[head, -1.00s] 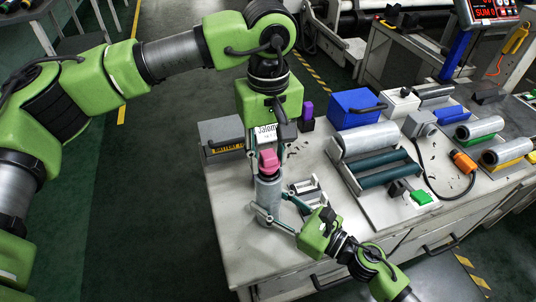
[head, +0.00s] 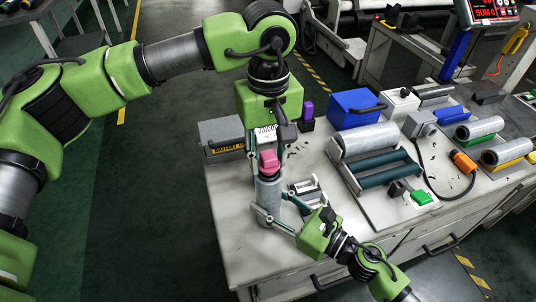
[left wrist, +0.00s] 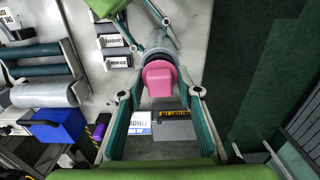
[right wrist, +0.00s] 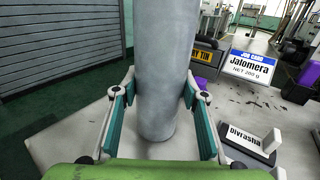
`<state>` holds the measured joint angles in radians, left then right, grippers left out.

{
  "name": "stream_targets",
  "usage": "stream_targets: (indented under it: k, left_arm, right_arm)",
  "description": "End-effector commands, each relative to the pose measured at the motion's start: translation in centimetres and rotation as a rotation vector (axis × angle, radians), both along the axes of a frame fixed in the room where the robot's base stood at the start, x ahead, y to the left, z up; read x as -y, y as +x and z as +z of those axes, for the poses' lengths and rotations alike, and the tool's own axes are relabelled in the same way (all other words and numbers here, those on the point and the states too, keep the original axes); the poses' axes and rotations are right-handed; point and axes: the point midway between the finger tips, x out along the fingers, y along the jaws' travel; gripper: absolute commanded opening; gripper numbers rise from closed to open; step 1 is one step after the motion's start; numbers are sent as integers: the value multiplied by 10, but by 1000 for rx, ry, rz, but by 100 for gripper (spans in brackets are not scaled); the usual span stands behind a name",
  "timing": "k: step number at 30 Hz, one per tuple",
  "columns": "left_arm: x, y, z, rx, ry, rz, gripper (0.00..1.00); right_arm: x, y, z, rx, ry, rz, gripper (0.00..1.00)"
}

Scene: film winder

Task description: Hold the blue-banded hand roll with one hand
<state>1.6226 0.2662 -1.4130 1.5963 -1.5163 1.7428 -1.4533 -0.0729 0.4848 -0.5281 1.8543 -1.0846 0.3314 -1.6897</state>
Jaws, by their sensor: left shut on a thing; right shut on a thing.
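The hand roll (head: 268,192) is a grey cylinder standing upright at the table's near left corner, with a pink block (head: 268,160) at its top. It also shows in the right wrist view (right wrist: 165,60). No blue band shows on it. My right gripper (head: 267,217) is shut around its lower part. My left gripper (head: 268,158) comes from above, its fingers on either side of the pink top, shut on the roll's upper end. The left wrist view shows the pink block (left wrist: 159,78) between these fingers; the exact contact is unclear.
A white job card (right wrist: 249,66) is behind the roll; its support is unclear. A grey battery tin (head: 222,134), a purple block (head: 306,111) and a blue box (head: 354,108) stand behind. Small label stands (head: 305,188) and a roller frame (head: 372,163) lie to the right.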

Motion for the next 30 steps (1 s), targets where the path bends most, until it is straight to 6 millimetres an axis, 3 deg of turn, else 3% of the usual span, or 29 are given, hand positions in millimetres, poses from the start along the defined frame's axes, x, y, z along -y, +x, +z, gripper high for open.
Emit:
stream_targets:
  k: [9, 30]
  left_arm:
    - [0, 0, -11, 1, 0, 1, 9]
    - [0, 0, 2, 0, 0, 0, 9]
  right_arm:
    - [0, 0, 0, 0, 0, 0, 19]
    - [0, 0, 0, 1, 1, 0, 19]
